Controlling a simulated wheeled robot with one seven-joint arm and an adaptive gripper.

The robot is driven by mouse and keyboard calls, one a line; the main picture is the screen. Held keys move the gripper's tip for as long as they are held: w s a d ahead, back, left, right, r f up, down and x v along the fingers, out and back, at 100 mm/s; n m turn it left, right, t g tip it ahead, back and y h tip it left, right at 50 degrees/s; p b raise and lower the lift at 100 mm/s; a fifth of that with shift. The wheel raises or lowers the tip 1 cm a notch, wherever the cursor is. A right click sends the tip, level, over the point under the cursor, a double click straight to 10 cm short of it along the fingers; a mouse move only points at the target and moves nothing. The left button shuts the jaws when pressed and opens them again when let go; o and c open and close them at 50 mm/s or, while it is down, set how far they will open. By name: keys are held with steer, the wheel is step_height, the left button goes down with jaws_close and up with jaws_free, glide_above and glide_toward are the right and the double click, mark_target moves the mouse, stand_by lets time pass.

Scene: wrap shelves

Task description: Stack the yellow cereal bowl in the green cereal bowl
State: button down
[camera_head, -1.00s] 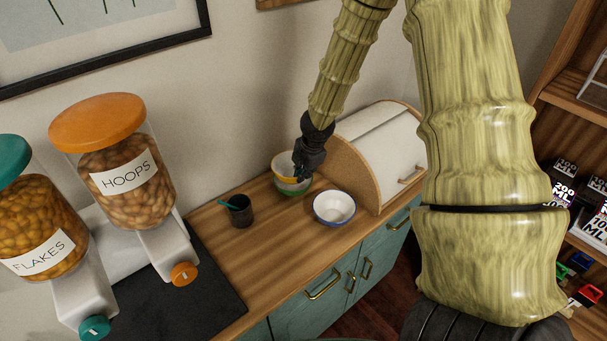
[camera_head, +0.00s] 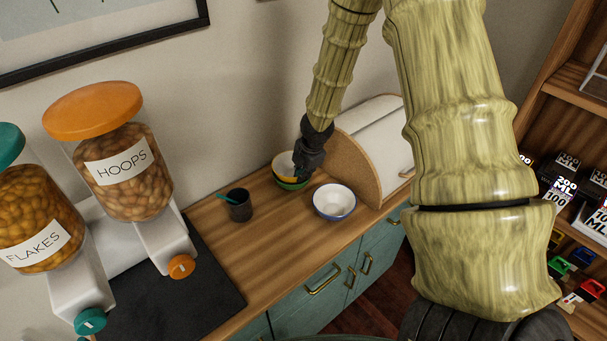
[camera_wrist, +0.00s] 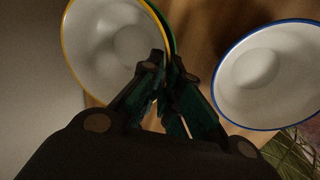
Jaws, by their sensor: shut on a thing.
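The yellow-rimmed cereal bowl (camera_head: 284,166) is white inside and sits in or right on the green bowl (camera_head: 290,185) on the counter, by the wall. In the wrist view the yellow bowl (camera_wrist: 112,45) fills the upper left, with a strip of the green bowl (camera_wrist: 161,22) behind its right rim. My gripper (camera_head: 298,177) is at the right side of the yellow bowl. In the wrist view my gripper (camera_wrist: 166,62) has its fingertips close together on that bowl's rim. How deep the yellow bowl sits is partly hidden.
A blue-rimmed white bowl (camera_head: 334,202) stands just right of the stack. A dark cup (camera_head: 239,206) with a teal stick stands to the left. A bread box (camera_head: 368,150) stands behind right. Cereal dispensers (camera_head: 122,165) are at the left. The front counter strip is clear.

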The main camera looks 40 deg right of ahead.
steer(key=shift+f, duration=0.15)
steer(key=c, duration=1.6)
jaws_free()
steer(key=shift+c, duration=0.2)
steer(key=p+v, duration=0.4)
steer(key=v, duration=0.8)
steer(key=shift+a, duration=0.15)
